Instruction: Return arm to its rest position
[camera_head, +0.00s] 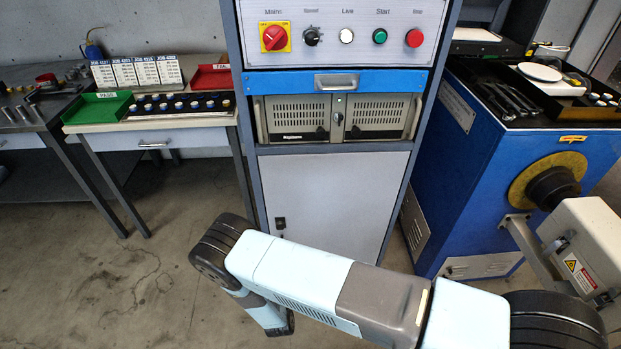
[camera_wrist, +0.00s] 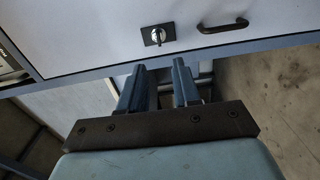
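My arm shows in the head view as light blue and grey links, folded low across the bottom in front of the control cabinet (camera_head: 335,205). I cannot make out my gripper's fingers there. In the wrist view my gripper (camera_wrist: 160,72) has its two blue fingers apart with nothing between them. Beyond the fingertips is a pale panel (camera_wrist: 100,35) with a lock (camera_wrist: 158,35) and a dark handle (camera_wrist: 222,26). The fingertips overlap its lower edge in the picture; I cannot tell whether they touch it.
A blue machine (camera_head: 465,160) with a yellow-ringed shaft (camera_head: 548,180) stands at the right. At the left is a bench with a green tray (camera_head: 98,108), a red tray (camera_head: 211,77) and a rack of small weights (camera_head: 180,105). The concrete floor (camera_head: 110,280) at lower left is clear.

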